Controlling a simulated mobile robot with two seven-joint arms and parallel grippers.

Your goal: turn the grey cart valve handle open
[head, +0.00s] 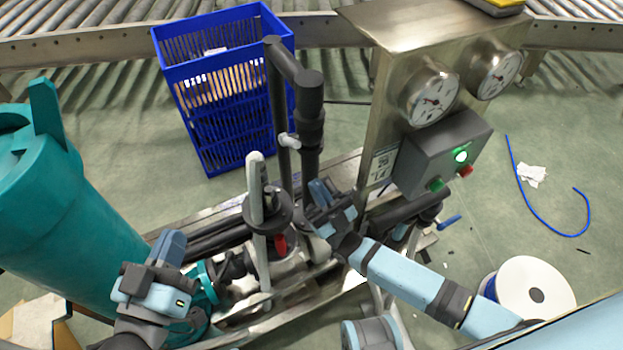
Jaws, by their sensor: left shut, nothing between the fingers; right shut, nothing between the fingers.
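The cart carries dark pipes and several valves. A light grey upright lever (256,185) with a rounded top stands in front of the pipes; a dark round collar (268,214) is around or beside it. A smaller light grey handle (289,140) sits higher on the dark vertical pipe. I cannot tell which of these is the named valve handle. My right gripper (318,192) is shut and empty, just right of the collar and in front of the pipe; contact cannot be made out. My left gripper (168,246) is shut and empty at lower left, apart from the lever.
A steel panel with two gauges (433,100) and a button box (445,155) rises right of the pipes. A blue crate (190,120) stands behind. A teal vessel (60,200) fills the left. A white spool (535,290) and blue hose (530,213) lie right.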

